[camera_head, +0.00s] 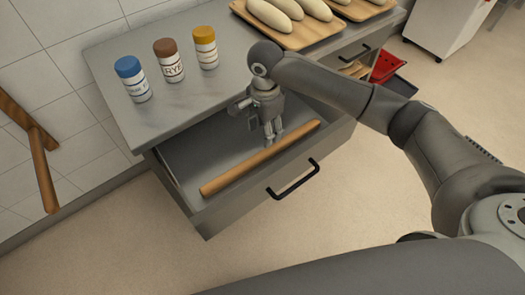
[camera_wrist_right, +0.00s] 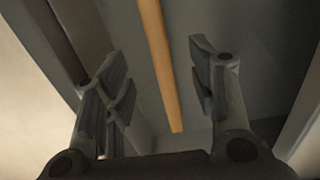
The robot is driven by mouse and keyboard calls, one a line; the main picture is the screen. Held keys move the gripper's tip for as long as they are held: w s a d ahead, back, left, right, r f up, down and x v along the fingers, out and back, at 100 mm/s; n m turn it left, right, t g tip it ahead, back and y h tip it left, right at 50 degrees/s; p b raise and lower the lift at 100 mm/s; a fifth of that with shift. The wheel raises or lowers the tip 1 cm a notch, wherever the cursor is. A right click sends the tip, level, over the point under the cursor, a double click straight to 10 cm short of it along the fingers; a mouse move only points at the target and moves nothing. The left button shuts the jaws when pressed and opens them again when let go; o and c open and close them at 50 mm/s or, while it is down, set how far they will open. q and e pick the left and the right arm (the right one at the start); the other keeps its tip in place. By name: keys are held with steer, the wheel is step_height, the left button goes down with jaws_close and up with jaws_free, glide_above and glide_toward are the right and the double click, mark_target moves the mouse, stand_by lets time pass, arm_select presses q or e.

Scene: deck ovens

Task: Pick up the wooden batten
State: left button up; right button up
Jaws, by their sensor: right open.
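The wooden batten (camera_head: 250,162) is a long thin light-brown bar lying inside the open drawer (camera_head: 185,165), slanting along its front side. In the right wrist view the batten (camera_wrist_right: 160,65) runs away between my fingers, below their tips. My right gripper (camera_head: 273,138) points down into the drawer just above the batten, near the batten's middle to right part. It is open, with its two fingers (camera_wrist_right: 160,75) apart and nothing held. Whether the fingertips touch the batten cannot be told. My left gripper is not in view.
The counter (camera_head: 215,90) above holds blue (camera_head: 133,80), brown (camera_head: 168,60) and yellow-capped (camera_head: 205,48) jars and a wooden board (camera_head: 290,40) with pale loaves. The drawer has a black handle (camera_head: 293,180). A wooden peel-like piece (camera_head: 42,160) stands at the left wall. The floor in front is clear.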

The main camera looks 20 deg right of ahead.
mark_target(265, 153)
step_height(265, 153, down, 4)
steer(key=shift+s, duration=0.15)
steer(key=shift+f, duration=0.25)
step_height(265, 153, down, 4)
steer(key=shift+s+f, duration=0.1)
steer(key=shift+f, duration=0.55)
steer(key=shift+c, duration=1)
steer(key=c, duration=0.5)
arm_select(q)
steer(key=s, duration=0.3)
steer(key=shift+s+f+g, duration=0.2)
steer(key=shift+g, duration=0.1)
arm_select(e)
jaws_close()
